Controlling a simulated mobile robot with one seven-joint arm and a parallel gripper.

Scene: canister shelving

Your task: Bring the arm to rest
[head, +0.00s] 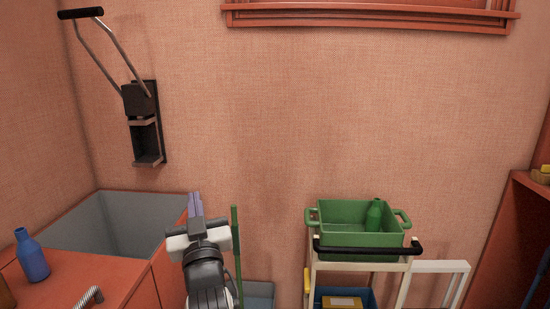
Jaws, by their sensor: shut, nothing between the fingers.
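My gripper (195,203) shows in the head view, low and left of the middle. Its narrow fingers are together and point away, with nothing seen between them. Behind them are the pale gripper body and my dark arm, which rises from the bottom edge. The gripper appears just right of the sink's right rim in the picture. How far it is from the sink or the wall is hard to tell.
A grey sink (85,222) and a blue bottle (32,256) are at left. A green pole (236,245) stands close right of my arm. A cart (397,290) holds a green tub (347,238) with a green bottle (375,214). A dark wall fixture (140,100) hangs upper left.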

